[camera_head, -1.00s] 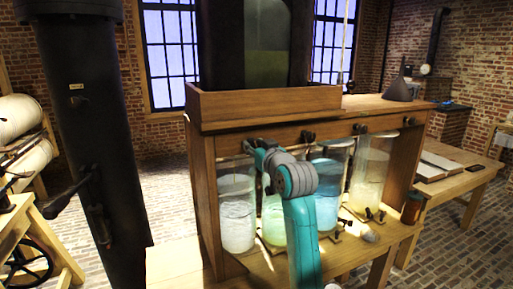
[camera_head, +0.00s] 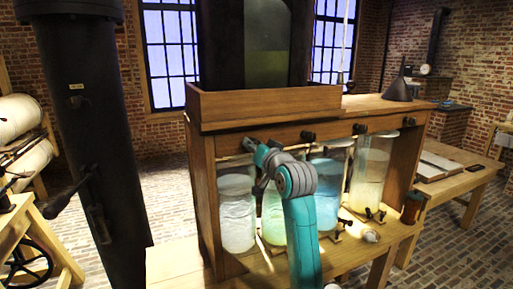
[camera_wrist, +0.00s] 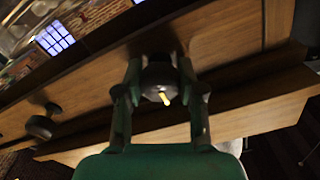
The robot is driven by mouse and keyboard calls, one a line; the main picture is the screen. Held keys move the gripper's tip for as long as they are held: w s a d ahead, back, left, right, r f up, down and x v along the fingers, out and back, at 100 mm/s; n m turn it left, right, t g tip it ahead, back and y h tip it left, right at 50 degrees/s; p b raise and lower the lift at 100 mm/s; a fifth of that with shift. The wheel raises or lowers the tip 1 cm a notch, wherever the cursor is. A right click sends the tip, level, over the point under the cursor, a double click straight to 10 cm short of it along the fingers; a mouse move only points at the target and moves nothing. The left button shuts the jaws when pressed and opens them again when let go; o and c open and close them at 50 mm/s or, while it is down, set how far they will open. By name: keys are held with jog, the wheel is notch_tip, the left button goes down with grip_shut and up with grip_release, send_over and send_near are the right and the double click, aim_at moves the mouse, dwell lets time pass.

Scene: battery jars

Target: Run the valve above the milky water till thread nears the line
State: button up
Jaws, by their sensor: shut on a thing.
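The jar of milky, whitish water (camera_head: 237,215) stands leftmost in the wooden stand. A dark round valve knob (camera_wrist: 158,74) with a yellow mark on its face fills the middle of the wrist view. My gripper (camera_wrist: 160,84) is shut on this knob, one finger on each side. In the head view my gripper (camera_head: 250,146) reaches the front rail above the milky jar, and my own arm partly hides the contact. I cannot make out a thread or a line on the jar.
Jars of greenish (camera_head: 273,220), blue (camera_head: 327,200) and yellowish (camera_head: 367,180) liquid stand to the right. Other valves (camera_head: 308,135) sit along the rail, and one (camera_wrist: 40,127) shows in the wrist view. A black column (camera_head: 90,130) stands left; a side table (camera_head: 455,180) stands right.

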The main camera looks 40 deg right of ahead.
jog(key=o, duration=1.3)
jog(key=shift+s, duration=0.15)
jog(key=shift+v, duration=2.4)
